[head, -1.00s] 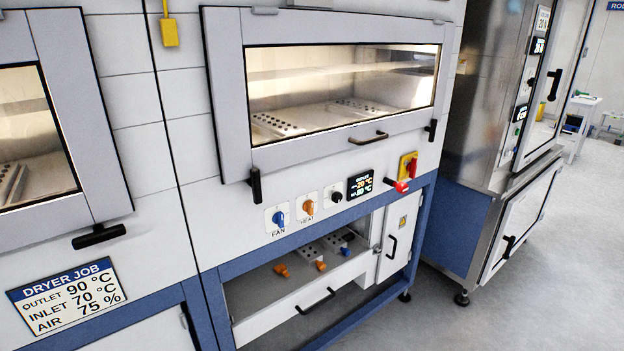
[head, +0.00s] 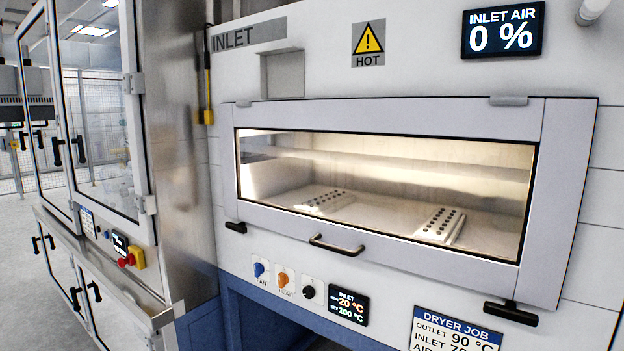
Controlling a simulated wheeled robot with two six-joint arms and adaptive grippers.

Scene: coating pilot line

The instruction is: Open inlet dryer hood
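The inlet dryer hood (head: 400,122) is a grey framed flap with a wide glass window, and it is shut. Its black bar handle (head: 336,244) is at the lower middle of the frame. A black latch (head: 236,227) sits at the lower left corner and a larger black latch (head: 511,313) at the lower right. Hinges show on the top edge. Two pale perforated blocks lie inside behind the glass. The INLET label (head: 248,36) is above the hood. Neither of my grippers is in view.
Below the hood are a blue fan knob (head: 259,269), an orange heat knob (head: 283,280), a black knob (head: 308,292) and an inlet display (head: 347,305) reading 20 °C, set 100 °C. A DRYER JOB sign (head: 455,330) is at lower right. A glass-doored steel cabinet (head: 172,130) stands left.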

